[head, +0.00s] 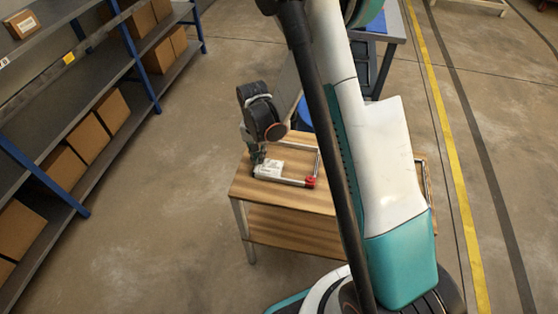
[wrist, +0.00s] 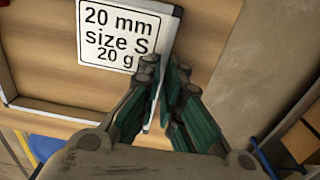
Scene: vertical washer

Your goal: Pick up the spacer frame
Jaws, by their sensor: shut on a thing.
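The spacer frame (head: 292,181) is a thin, light rectangular frame at the wooden table's left end, with a red piece (head: 310,182) at its near right corner. A white label (head: 268,170) sits at its near left side. In the wrist view the label (wrist: 118,30) reads "20 mm size S 20 g". My gripper (head: 258,161) is at the frame's left side, pointing down. In the wrist view my gripper (wrist: 164,85) is shut on the thin frame bar (wrist: 172,35) beside the label. I cannot tell whether the frame is clear of the tabletop.
The wooden table (head: 245,185) has a lower shelf (head: 285,230). Another thin frame-like edge (head: 428,185) shows at its right end, partly behind my arm. Shelving with cardboard boxes (head: 112,110) stands at the left. A grey-blue bench (head: 385,40) stands behind. The floor left of the table is free.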

